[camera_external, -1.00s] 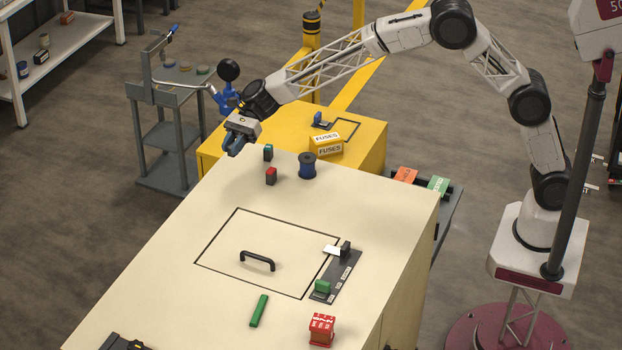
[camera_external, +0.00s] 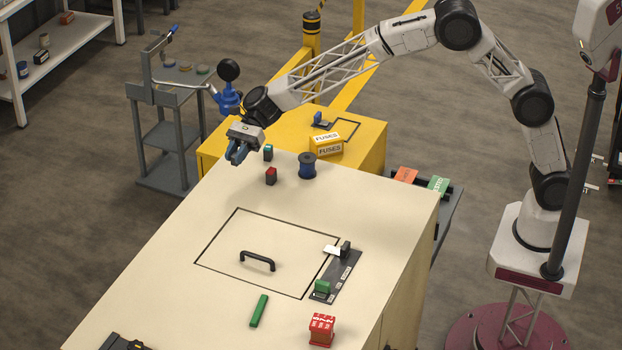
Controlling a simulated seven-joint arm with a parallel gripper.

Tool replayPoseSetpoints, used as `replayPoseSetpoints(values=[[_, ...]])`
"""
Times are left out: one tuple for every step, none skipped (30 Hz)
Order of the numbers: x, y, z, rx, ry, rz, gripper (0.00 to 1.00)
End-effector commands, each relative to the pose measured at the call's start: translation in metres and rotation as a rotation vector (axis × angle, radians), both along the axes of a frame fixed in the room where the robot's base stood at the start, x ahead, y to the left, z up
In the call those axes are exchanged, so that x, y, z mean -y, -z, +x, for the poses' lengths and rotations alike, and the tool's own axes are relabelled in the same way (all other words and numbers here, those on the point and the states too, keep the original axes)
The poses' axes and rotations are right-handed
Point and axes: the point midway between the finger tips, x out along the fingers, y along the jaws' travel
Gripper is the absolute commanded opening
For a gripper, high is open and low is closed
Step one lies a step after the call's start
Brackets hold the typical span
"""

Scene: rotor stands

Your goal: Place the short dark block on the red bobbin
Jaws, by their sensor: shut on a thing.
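My gripper (camera_external: 236,158) has blue fingers and hangs over the far left edge of the cream bench top. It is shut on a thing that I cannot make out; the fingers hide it. No separate short dark block can be clearly picked out. A blue bobbin (camera_external: 307,166) with dark flanges stands upright on the bench, right of my gripper.
A yellow fuse box (camera_external: 327,144) sits on the yellow cabinet behind the bench. A black handle (camera_external: 257,261) stands on the outlined panel. Nearer are a dark switch strip (camera_external: 345,267), a green bar (camera_external: 259,311) and a red box (camera_external: 321,330). A grey trolley (camera_external: 165,160) stands at left.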

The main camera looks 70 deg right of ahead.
Motion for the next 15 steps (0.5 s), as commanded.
replayPoseSetpoints(values=[[-0.012,-0.002,-0.011,0.0,-0.012,0.001,0.0],[-0.018,-0.003,-0.017,0.001,-0.018,0.001,0.0],[-0.028,-0.004,-0.026,0.002,-0.028,0.002,0.0],[-0.035,-0.004,-0.033,0.001,-0.034,0.002,0.0],[-0.041,-0.005,-0.04,0.001,-0.04,0.003,0.0],[-0.052,-0.006,-0.05,0.001,-0.051,0.003,0.0],[-0.059,-0.006,-0.058,0.0,-0.057,0.004,0.0],[-0.066,-0.007,-0.065,0.001,-0.064,0.004,0.0],[-0.076,-0.008,-0.076,0.001,-0.075,0.004,0.0],[-0.082,-0.008,-0.084,0.001,-0.082,0.004,0.0],[-0.089,-0.008,-0.092,0.0,-0.089,0.004,0.0],[-0.098,-0.009,-0.103,0.0,-0.1,0.004,0.0],[-0.104,-0.01,-0.111,0.001,-0.106,0.004,0.0],[-0.111,-0.01,-0.12,0.001,-0.114,0.005,0.0],[-0.119,-0.011,-0.131,0.001,-0.124,0.005,0.0]])
